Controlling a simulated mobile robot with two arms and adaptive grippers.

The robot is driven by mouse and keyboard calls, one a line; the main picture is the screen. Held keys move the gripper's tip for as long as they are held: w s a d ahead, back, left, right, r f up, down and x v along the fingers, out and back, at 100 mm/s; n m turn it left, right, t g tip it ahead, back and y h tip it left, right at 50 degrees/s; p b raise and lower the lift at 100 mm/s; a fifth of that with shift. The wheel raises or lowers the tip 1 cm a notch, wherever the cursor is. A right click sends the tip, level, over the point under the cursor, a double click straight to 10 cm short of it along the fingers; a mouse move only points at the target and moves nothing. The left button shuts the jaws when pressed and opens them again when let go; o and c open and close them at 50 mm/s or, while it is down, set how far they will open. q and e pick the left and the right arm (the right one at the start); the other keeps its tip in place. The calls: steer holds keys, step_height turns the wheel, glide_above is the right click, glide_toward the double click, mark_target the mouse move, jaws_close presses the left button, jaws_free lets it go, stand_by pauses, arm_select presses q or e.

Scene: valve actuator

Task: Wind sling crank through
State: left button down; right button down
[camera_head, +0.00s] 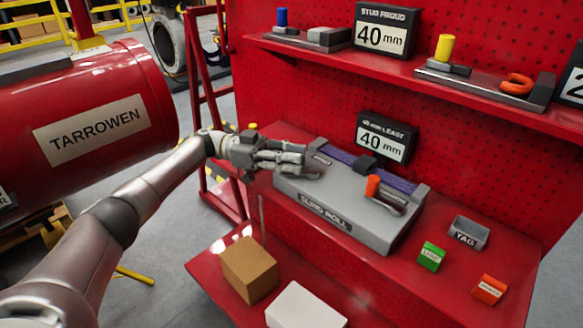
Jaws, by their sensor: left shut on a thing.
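The grey sling roll unit (345,220) stands on the red bench, with a dark purple band (345,158) across its back. The crank (392,205) with an orange grip (372,185) is on its right part. My left gripper (305,164) reaches in from the left over the unit's left end, beside a small label. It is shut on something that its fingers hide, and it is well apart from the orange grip. My right gripper is out of view.
A grey tag tray (467,233), a green block (432,256) and an orange block (489,289) are at the right. A "40 mm" sign (384,138) stands behind the unit. A red shelf (440,75) runs above. A brown box (249,269) is below.

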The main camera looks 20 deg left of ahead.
arm_select(q)
steer(key=shift+d+f, duration=0.1)
stand_by(0.4)
steer(key=c, duration=1.3)
jaws_free()
steer(key=shift+d, duration=0.1)
steer(key=shift+o, duration=0.2)
steer(key=a, duration=0.7)
steer(key=shift+s+a, duration=0.3)
